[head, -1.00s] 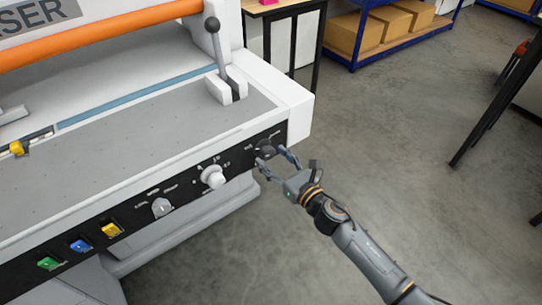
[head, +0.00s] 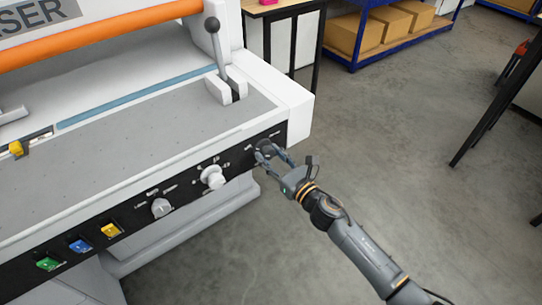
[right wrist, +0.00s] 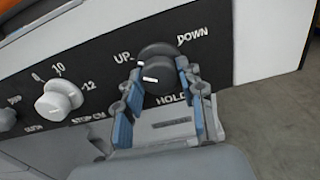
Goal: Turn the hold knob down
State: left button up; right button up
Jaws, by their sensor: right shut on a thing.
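The hold knob (right wrist: 156,66) is dark and round, on the black front panel of the machine. In the right wrist view the label UP is at its upper left, DOWN at its upper right and HOLD below. A short white mark on its face lies toward the left, on the UP side. In the head view the knob (head: 264,146) is partly hidden by my fingers. My right gripper (head: 268,153) is shut on the knob, one blue-padded finger on each side, as the right wrist view (right wrist: 157,84) shows. My left gripper is not in view.
A white knob (head: 213,177) with a number scale sits just left on the panel. Further left are a grey knob (head: 161,208) and yellow, blue and green switches (head: 80,246). A black-balled lever (head: 217,55) stands above. The floor (head: 400,150) at right is clear.

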jog(key=m, duration=0.5)
jog(key=shift+m+p, duration=0.3)
jog(key=m+p, duration=0.1)
jog(key=m, duration=0.5)
jog(key=m+p, duration=0.2)
jog(key=m, duration=0.4)
jog(key=shift+m, duration=0.4)
jog(key=m+p, duration=0.1)
jog(key=m, duration=0.4)
jog(key=o, duration=1.2)
jog(key=shift+c, duration=0.2)
